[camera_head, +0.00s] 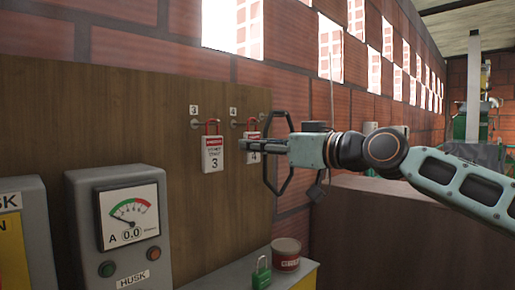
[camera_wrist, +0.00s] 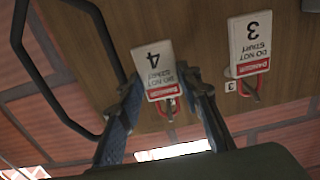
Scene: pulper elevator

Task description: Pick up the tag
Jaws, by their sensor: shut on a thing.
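Two white tags with a red danger band hang from red hooks on the wooden board. Tag 3 (camera_head: 212,154) hangs at the left under label 3, and it also shows in the wrist view (camera_wrist: 250,42). Tag 4 (camera_head: 252,152) hangs to its right, partly hidden behind my gripper in the head view. In the wrist view my gripper (camera_wrist: 170,92) has one finger on each side of tag 4 (camera_wrist: 153,68), shut on it. The wrist view shows the tags upside down. Tag 4 is at the board, close to its red hook (camera_wrist: 170,106).
The wooden board (camera_head: 120,125) stands behind the tags, against a brick wall. A black bar frame (camera_head: 283,185) is beside my gripper. Below are a grey gauge box (camera_head: 120,230), a green padlock (camera_head: 262,272) and a red tin (camera_head: 287,254).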

